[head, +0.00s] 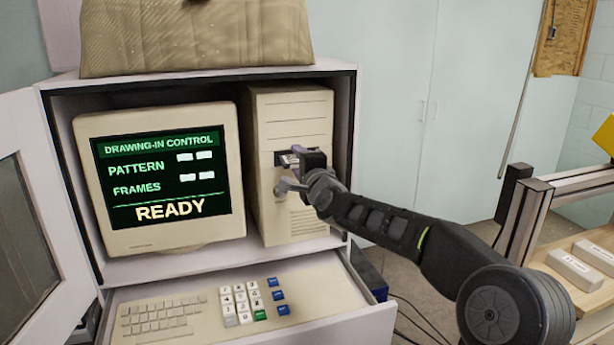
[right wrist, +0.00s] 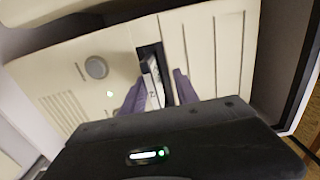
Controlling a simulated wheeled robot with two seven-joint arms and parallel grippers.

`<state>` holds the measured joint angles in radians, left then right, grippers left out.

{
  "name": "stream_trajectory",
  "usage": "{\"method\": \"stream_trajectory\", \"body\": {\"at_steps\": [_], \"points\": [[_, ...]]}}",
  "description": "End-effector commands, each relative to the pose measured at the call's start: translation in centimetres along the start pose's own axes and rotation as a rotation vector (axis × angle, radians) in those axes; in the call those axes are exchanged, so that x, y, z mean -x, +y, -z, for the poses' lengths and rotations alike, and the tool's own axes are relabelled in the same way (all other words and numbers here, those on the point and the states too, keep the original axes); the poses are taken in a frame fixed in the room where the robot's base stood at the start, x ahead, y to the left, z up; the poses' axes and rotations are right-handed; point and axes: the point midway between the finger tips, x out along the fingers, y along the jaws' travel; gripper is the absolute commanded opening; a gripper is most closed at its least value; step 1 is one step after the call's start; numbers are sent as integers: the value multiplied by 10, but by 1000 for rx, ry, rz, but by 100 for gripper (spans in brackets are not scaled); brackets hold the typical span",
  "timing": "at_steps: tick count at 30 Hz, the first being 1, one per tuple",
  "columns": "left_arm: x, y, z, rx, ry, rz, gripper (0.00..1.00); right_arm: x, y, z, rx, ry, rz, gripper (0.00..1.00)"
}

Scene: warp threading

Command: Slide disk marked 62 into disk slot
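The beige computer tower (head: 291,109) stands in the cabinet beside the monitor, with a dark disk slot (head: 281,157) in its front. A disk with a pale label (right wrist: 153,83) stands in the slot opening in the right wrist view, its outer part sticking out; I cannot read its number. My right gripper (head: 297,172) is at the slot. In the right wrist view its purple fingers (right wrist: 159,90) stand apart on either side of the disk, with a visible gap to the right finger. My left gripper is not in view.
The monitor (head: 169,220) reads READY. The keyboard drawer (head: 345,313) is pulled out below, and the cabinet door (head: 50,250) is open at the left. A metal frame (head: 528,215) and a shelf with pale boxes (head: 574,268) stand at the right.

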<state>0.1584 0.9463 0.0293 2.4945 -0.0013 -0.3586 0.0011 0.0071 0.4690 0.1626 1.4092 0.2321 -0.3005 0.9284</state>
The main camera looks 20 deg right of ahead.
Motion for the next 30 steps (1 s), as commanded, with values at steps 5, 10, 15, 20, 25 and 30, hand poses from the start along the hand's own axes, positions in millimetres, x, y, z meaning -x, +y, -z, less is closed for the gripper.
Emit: {"method": "stream_trajectory", "body": {"at_steps": [5, 10, 15, 20, 25, 30], "points": [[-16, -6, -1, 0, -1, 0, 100, 34, 5, 3, 2, 1, -6, 36], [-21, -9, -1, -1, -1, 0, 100, 55, 6, 4, 1, 0, -13, 36], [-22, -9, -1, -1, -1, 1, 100, 62, 6, 4, 1, 0, -16, 36], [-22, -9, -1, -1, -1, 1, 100, 61, 7, 4, 1, 0, -17, 36], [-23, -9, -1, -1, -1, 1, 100, 62, 9, 9, 1, 7, -18, 25], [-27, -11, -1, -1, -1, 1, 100, 70, -6, 28, 4, 36, 10, 11]]}}
